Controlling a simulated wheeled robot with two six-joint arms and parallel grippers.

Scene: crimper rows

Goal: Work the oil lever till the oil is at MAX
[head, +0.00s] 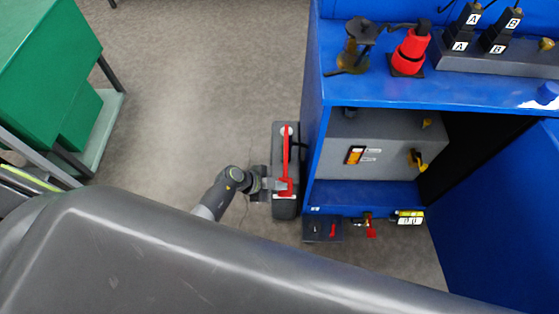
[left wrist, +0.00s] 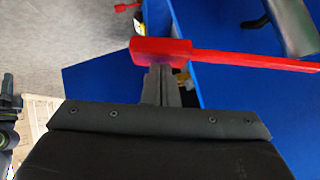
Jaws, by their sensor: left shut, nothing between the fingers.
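A long red lever (head: 285,155) is mounted on a dark grey box (head: 283,210) beside the blue cabinet. Its wider red end is near my left gripper (head: 276,185), which is shut and empty. In the left wrist view, the shut fingers (left wrist: 161,72) are against or just in front of the lever's red block (left wrist: 158,50); whether they touch cannot be told. A grey tank (head: 390,140) inside the cabinet has an orange sight window (head: 355,155) with small labels that I cannot read. My right gripper is not in view.
The blue cabinet (head: 420,88) carries a red cylinder (head: 410,50) and black connectors on top. Its open blue door (head: 500,230) stands at right. A small dark box (head: 322,229) and a red valve handle (head: 371,229) are low in front.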

